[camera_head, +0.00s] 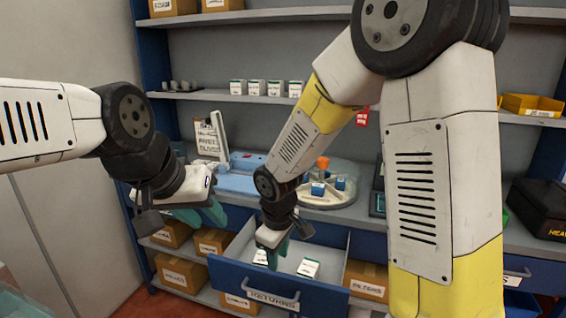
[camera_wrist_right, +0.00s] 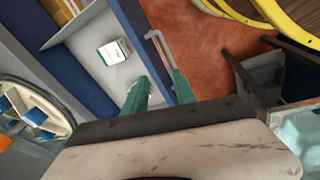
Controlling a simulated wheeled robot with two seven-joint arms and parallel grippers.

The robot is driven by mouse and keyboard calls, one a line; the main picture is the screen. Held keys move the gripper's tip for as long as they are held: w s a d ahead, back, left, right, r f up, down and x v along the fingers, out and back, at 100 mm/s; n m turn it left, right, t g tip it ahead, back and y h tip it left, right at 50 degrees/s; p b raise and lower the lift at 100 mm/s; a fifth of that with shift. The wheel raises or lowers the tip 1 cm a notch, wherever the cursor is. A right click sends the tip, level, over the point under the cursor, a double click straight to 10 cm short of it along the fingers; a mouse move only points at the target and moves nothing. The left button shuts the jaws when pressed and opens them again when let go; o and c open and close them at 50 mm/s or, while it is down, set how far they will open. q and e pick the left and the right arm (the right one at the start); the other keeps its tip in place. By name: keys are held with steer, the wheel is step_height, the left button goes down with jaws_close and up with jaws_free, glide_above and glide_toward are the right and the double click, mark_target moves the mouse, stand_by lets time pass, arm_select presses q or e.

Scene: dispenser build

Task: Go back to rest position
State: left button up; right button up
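My left gripper (camera_head: 208,213) hangs in free air in front of the shelving, at the left of the head view. Its teal fingers overlap, so I cannot tell how far apart they are. My right gripper (camera_head: 270,254) is low at the open blue drawer (camera_head: 285,289), labelled RETURNS. In the right wrist view its two teal fingers (camera_wrist_right: 160,92) are apart with nothing held between them. The drawer's front panel and handle show just beyond them. A white box with a green edge (camera_head: 308,268) lies in the drawer; it also shows in the right wrist view (camera_wrist_right: 114,51).
A round compartment tray (camera_head: 325,200) with blue blocks and a blue device (camera_head: 240,178) stand on the counter behind my arms. Small white boxes (camera_head: 265,88) line the shelf above. A black case (camera_head: 540,208) is at right. Cardboard boxes (camera_head: 180,272) fill the lower shelves.

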steer(key=s+d+r+m+t+y, duration=0.1)
steer(key=s+d+r+m+t, duration=0.1)
steer(key=s+d+r+m, duration=0.3)
steer(key=s+d+r+m+t+y, duration=0.1)
steer(key=s+d+r+m+t, duration=0.1)
steer(key=s+d+r+m, duration=0.4)
steer(key=d+r, duration=0.5)
steer(key=r, duration=0.3)
steer(key=shift+s+r, duration=0.25)
steer(key=shift+s, duration=0.15)
